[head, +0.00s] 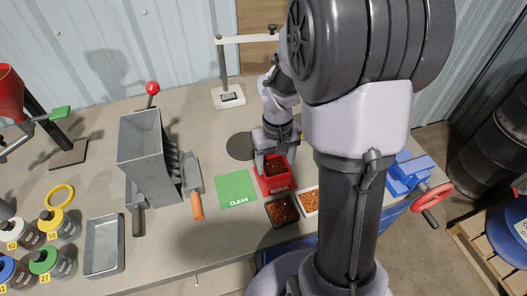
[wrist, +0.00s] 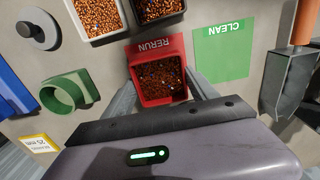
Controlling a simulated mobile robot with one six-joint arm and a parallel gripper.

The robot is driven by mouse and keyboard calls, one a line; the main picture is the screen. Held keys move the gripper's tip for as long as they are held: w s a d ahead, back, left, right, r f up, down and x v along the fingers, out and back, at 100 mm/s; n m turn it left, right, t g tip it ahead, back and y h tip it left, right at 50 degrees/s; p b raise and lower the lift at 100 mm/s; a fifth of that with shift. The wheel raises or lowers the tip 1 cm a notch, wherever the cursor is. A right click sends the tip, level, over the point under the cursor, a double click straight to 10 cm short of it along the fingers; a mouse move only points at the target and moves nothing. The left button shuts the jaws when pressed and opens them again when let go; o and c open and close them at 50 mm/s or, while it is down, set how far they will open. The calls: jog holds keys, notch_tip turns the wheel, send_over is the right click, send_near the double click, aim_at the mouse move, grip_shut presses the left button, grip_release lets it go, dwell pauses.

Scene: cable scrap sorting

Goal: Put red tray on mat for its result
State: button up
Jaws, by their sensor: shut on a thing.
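The red tray (wrist: 158,82) holds dark and copper-coloured granules. My gripper (wrist: 158,98) is shut on it, with a finger at each side in the wrist view. The red RERUN mat (wrist: 155,46) lies beneath the tray, and its lettered strip shows beyond the tray's edge. In the head view my gripper (head: 272,152) comes down over the tray, and the lettered RERUN mat (head: 279,188) shows in front of it. I cannot tell whether the tray touches the mat. The green CLEAN mat (head: 237,188) lies just left of it, bare; it also shows in the wrist view (wrist: 222,52).
A dark tray (head: 283,210) and a white tray (head: 309,201) of copper granules stand close in front of the RERUN mat. An orange-handled scoop (head: 195,190), a grey hopper (head: 148,155) and an empty grey tray (head: 104,246) stand to the left. A pale post stand (head: 228,97) is behind.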

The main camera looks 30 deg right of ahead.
aim_at(274, 165)
jog(key=shift+w+d+f, duration=0.15)
jog(key=shift+w, duration=0.3)
jog(key=shift+f+b, duration=1.25)
jog(key=shift+f, duration=0.6)
jog(key=o, duration=1.7)
jog(key=shift+r, duration=0.1)
jog(key=shift+c, duration=0.2)
jog(key=shift+r, duration=0.1)
notch_tip(274, 165, up, 12)
jog(key=f+p, duration=0.1)
jog(key=p, duration=0.5)
jog(key=s+a+r+m+t+y, duration=0.2)
jog(key=s+a+r+t, duration=0.3)
jog(key=s+a+r, duration=0.8)
jog(key=a, duration=0.4)
jog(key=shift+s+r+t, duration=0.4)
